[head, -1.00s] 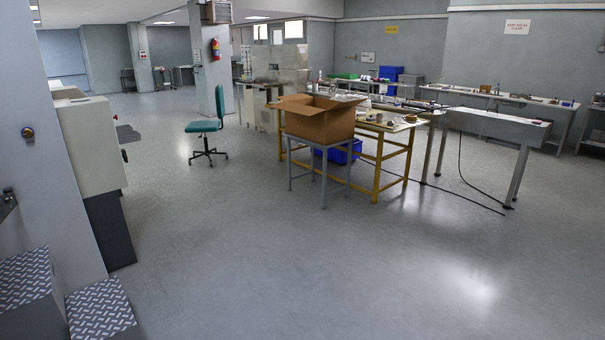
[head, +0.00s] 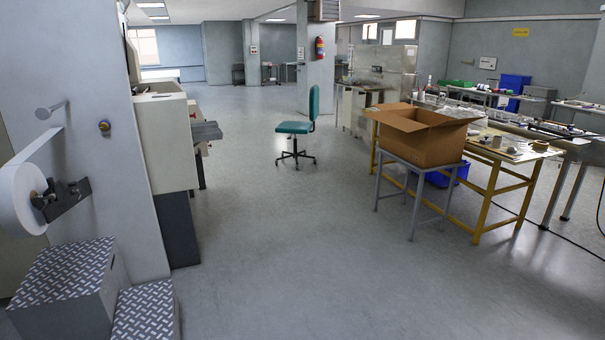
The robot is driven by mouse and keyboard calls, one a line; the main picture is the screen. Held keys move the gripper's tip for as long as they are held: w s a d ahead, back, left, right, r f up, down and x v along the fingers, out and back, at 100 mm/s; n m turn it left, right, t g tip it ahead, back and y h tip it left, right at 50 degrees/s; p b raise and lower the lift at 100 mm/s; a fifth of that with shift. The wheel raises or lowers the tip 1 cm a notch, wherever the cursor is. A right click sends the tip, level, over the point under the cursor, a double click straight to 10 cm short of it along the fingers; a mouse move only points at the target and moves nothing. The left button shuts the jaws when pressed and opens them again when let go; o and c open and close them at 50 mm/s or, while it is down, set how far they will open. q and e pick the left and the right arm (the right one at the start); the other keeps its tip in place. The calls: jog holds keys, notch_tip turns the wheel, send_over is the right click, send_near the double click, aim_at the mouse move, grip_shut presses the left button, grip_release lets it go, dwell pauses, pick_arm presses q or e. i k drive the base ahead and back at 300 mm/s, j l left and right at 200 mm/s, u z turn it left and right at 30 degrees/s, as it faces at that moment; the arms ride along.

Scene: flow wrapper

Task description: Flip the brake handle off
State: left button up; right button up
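At the left edge, a white film roll (head: 20,198) is mounted on the side of a tall grey machine (head: 75,140). A dark metal bracket (head: 60,200) with a small lever-like part sits at the hub of the roll. I cannot tell whether this part is the brake handle or how it is set. A web of film runs up from the roll toward a roller pin (head: 50,110). A round brass-coloured knob (head: 104,126) is on the machine's panel. Neither of my grippers shows.
Diamond-plate steps (head: 70,270) stand at the machine's foot, lower left. The open floor (head: 330,260) ahead is clear. A green chair (head: 295,128) stands beyond, and a cardboard box (head: 422,135) on a grey stand beside a yellow table (head: 500,165) is at right.

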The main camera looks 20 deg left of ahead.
aim_at(74, 192)
jog(key=i+j+u, duration=0.1)
jog(key=i+u, duration=0.15)
jog(key=u, duration=0.15)
jog(key=i+u, duration=0.25)
jog(key=u, duration=0.15)
jog(key=i+u, duration=0.25)
jog(key=u, duration=0.15)
jog(key=i+l+u, duration=0.2)
jog(key=u, duration=0.25)
jog(key=i+l+u, duration=0.1)
jog(key=i+u, duration=0.2)
jog(key=i+l+u, duration=0.3)
jog(key=i+l+z, duration=0.1)
jog(key=i+l, duration=0.25)
jog(key=i, duration=0.15)
jog(key=i+l+z, duration=0.15)
jog(key=i+l, duration=0.15)
jog(key=i, duration=0.2)
jog(key=i+l+z, duration=0.1)
jog(key=i+l, duration=0.15)
jog(key=i, duration=0.25)
jog(key=i+l+z, duration=0.15)
jog(key=i, duration=0.4)
jog(key=l, duration=0.1)
